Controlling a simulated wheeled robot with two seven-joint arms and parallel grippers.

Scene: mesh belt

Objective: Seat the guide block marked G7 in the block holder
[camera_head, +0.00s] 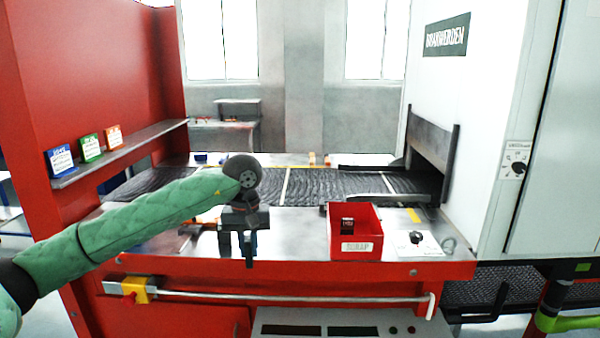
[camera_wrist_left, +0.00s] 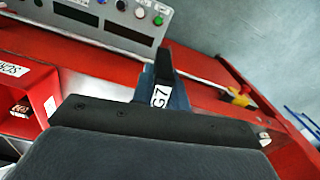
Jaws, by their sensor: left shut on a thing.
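My left gripper (camera_head: 248,250) points down over the front part of the machine's worktop, left of the red bin. It is shut on the guide block marked G7 (camera_wrist_left: 160,97), a blue block with a white label that shows between the fingers in the left wrist view. In the head view the gripper hides most of the block. I cannot make out the block holder for certain; my left arm covers part of the worktop. My right gripper does not show.
A red bin (camera_head: 342,248) labelled SCRAP stands right of the gripper with a small dark item (camera_head: 347,223) inside. The dark mesh belt (camera_head: 315,184) runs behind. A rail (camera_head: 290,297) crosses the red front. Blue, green and orange boxes stand on the left shelf (camera_head: 120,151).

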